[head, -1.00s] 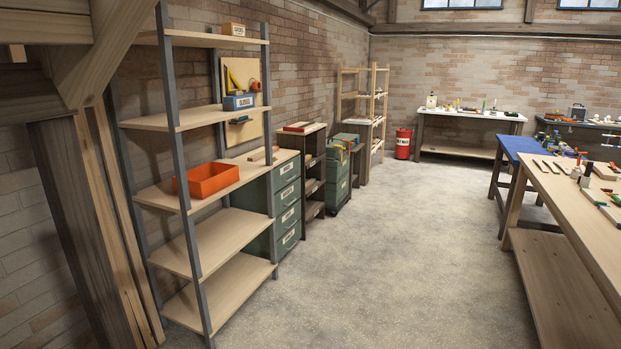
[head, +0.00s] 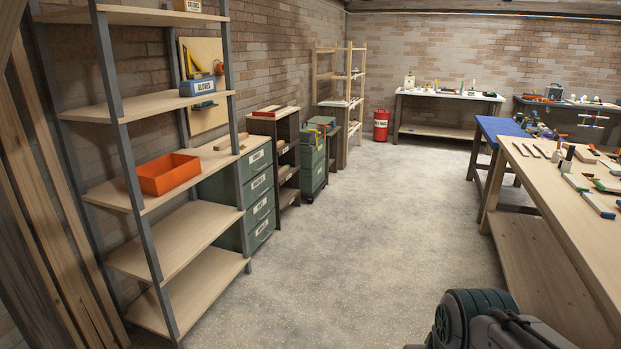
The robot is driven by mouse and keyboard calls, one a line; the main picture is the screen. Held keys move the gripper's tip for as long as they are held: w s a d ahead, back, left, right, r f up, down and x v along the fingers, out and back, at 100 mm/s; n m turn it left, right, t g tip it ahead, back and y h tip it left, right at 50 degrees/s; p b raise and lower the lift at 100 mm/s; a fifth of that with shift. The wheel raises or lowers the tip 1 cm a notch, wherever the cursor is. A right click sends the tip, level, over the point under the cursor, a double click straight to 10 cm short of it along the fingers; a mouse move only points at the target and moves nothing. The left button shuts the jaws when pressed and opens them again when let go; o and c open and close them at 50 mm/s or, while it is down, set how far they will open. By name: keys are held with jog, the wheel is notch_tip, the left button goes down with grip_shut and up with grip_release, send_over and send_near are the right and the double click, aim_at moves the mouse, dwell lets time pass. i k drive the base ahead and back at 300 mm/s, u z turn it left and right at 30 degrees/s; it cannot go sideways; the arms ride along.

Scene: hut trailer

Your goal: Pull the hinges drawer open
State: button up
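A green drawer cabinet (head: 236,190) stands against the left wall, just past the open shelf unit. Its front faces right, toward the aisle, with several drawers stacked one above another, each with a pale label. The labels are too small to read surely, so I cannot tell which is the hinges drawer. All its drawers look shut. A dark part of my arm shows at the bottom right, well apart from the cabinet. My gripper's fingers are not in view.
A shelf unit (head: 192,236) with an orange bin (head: 168,174) stands at the near left. A long wooden workbench (head: 540,190) runs along the right. A red drum (head: 381,126) stands at the back. The speckled floor (head: 350,230) between is clear.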

aim_at(254, 162)
jog(key=u, duration=0.6)
jog(key=i, duration=1.9)
jog(key=u, duration=0.25)
jog(key=i, duration=2)
jog(key=z, duration=0.9)
jog(key=i, duration=0.95)
jog(key=z, duration=0.35)
